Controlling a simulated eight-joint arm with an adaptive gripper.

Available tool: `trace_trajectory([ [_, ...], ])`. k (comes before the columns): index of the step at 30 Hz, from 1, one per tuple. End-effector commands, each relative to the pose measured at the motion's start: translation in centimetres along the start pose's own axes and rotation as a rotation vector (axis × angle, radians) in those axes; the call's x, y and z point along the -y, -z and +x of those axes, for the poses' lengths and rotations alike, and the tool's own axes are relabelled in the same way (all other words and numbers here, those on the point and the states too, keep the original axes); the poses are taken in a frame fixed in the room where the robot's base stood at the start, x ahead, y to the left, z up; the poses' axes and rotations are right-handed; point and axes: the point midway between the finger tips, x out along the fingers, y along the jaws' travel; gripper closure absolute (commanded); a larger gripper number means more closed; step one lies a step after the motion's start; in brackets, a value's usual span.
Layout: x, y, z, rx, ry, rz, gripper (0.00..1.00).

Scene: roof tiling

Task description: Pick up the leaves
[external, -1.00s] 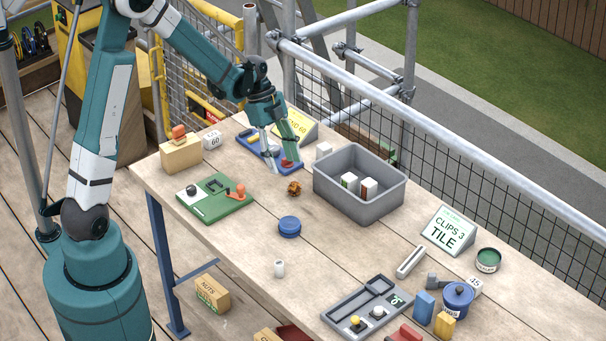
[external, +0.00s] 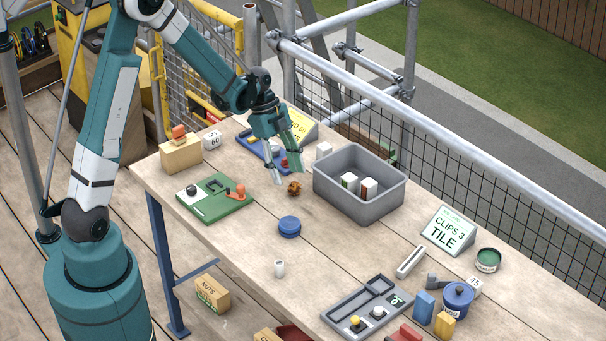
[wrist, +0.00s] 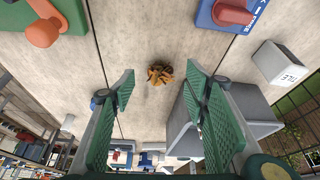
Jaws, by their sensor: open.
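The leaves (external: 294,188) are a small brown-orange clump on the wooden table, left of the grey bin. In the wrist view the leaves (wrist: 160,74) lie just beyond the fingertips, roughly centred between the two green fingers. My gripper (external: 289,175) is open and empty, pointing down close above the leaves. In the wrist view my gripper (wrist: 162,73) shows its fingers spread wide on either side. I cannot tell whether a fingertip touches the leaves.
The grey bin (external: 325,190) with small boxes inside stands just right of the leaves. A green board (external: 222,208) with an orange-knobbed part lies to the left, a blue tray (external: 250,146) behind. A blue round lid (external: 289,227) sits in front. Table between is clear.

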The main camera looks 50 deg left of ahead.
Motion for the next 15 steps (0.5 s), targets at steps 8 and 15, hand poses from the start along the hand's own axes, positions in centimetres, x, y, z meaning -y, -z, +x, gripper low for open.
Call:
trace_trajectory([
  [8,0.1,0.1,3.1,0.0,-0.001,0.001,0.55],
  [15,0.1,0.1,4.0,0.0,0.0,0.001,0.55],
])
